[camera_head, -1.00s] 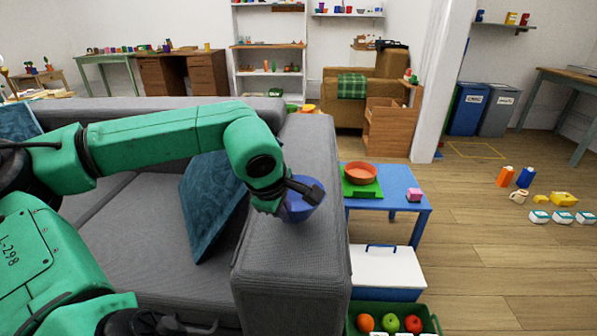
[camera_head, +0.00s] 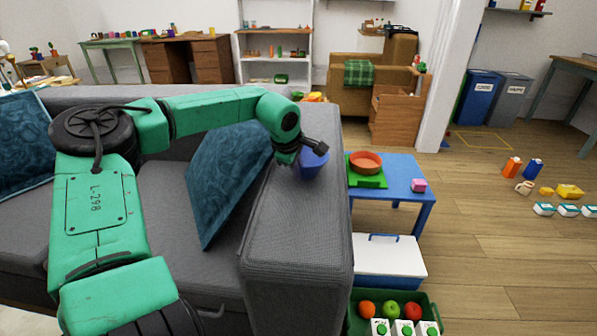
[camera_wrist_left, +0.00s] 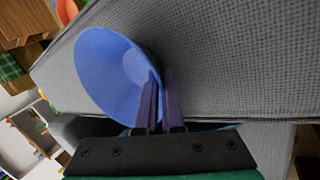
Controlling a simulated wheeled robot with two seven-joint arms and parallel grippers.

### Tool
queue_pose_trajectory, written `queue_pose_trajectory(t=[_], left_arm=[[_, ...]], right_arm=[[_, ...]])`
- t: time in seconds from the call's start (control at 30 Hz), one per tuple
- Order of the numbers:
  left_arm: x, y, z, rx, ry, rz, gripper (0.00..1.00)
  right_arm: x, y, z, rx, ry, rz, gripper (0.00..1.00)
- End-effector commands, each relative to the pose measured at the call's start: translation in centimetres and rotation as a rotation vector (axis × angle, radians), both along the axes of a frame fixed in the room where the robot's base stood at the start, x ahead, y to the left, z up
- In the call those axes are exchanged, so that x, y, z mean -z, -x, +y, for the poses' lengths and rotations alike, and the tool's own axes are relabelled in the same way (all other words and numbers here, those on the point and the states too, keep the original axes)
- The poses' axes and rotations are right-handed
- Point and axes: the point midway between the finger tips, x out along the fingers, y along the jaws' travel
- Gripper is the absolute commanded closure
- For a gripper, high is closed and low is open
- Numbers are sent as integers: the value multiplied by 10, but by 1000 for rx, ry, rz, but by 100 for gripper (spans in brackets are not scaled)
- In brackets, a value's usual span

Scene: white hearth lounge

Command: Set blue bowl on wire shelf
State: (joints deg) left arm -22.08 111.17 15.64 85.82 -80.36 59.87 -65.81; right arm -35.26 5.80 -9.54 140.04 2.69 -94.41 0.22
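The blue bowl (camera_head: 312,166) is at the top of the grey sofa arm in the head view. My left gripper (camera_head: 299,161) is at its near-left rim. In the left wrist view the bowl (camera_wrist_left: 105,75) is large, its opening facing the camera. The left gripper's fingers (camera_wrist_left: 160,85) pinch its wall, one finger inside and one outside. Whether the bowl touches the sofa arm is unclear. A white shelf unit (camera_head: 239,62) stands against the back wall; I cannot tell whether it is the wire shelf. My right gripper is not in view.
The sofa arm (camera_head: 295,245) lies below the bowl. A blue table (camera_head: 407,172) with an orange bowl (camera_head: 366,161) on a green block stands to its right. A white-and-blue cooler (camera_head: 390,255) and a green crate (camera_head: 352,322) of fruit are nearer.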

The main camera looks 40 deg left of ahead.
Motion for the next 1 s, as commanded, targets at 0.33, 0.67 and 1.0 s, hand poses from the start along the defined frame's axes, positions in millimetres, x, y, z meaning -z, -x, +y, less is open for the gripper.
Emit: queue_pose_trajectory(t=[0.33, 0.67, 1.0], left_arm=[[1, -1, 0, 0, -1, -6, 100], [2, 0, 0, 0, -1, -4, 66], [-11, 2, -1, 0, 0, -7, 66]], right_arm=[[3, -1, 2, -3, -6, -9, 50], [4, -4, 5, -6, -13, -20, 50], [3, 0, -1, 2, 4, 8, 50]])
